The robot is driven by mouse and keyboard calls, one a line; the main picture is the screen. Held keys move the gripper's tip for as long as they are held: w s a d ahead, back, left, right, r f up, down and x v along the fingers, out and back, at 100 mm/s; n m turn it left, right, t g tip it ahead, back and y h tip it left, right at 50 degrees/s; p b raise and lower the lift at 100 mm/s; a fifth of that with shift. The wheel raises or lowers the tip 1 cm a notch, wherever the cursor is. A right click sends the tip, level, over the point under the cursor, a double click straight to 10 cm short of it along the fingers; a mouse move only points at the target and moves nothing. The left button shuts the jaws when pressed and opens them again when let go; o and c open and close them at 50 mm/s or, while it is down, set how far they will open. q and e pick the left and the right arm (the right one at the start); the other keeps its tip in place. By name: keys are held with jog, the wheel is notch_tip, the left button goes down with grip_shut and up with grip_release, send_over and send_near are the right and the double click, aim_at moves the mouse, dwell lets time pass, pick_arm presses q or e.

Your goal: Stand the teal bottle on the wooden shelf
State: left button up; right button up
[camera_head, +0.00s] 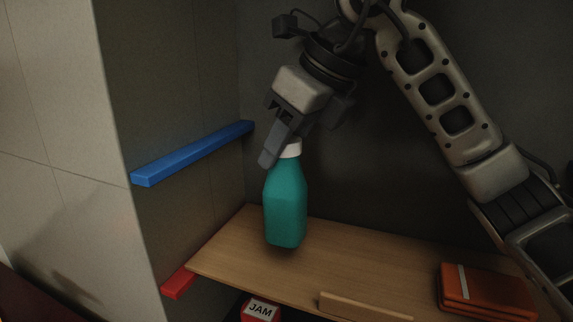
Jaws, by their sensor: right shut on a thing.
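The teal bottle (286,205) has a white cap (291,149) and is upright, with a slight tilt at most. My right gripper (277,152) comes from above and is shut on the bottle at its cap and neck. The bottle's base is over the wooden shelf (235,255), near its left part. I cannot tell whether the base touches the board or hangs just above it. My left gripper is not in view.
A blue bar (192,153) juts from the left wall, and a red one (178,284) sits lower. An orange book-like object (487,291) lies at the shelf's right. A wooden strip (360,306) stands at the front edge. A red jam box (261,310) is below.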

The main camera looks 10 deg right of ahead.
notch_tip(320, 180, down, 3)
jog(key=shift+r, duration=0.2)
jog(key=shift+w+d+f+p, duration=0.15)
jog(key=shift+f+p, duration=0.2)
jog(key=shift+f, duration=0.25)
jog(key=o, duration=1.3)
notch_tip(320, 180, up, 7)
send_over(287, 170)
jog(key=d, duration=0.3)
jog(key=shift+s+f+b, duration=0.2)
jog(key=shift+b, duration=0.15)
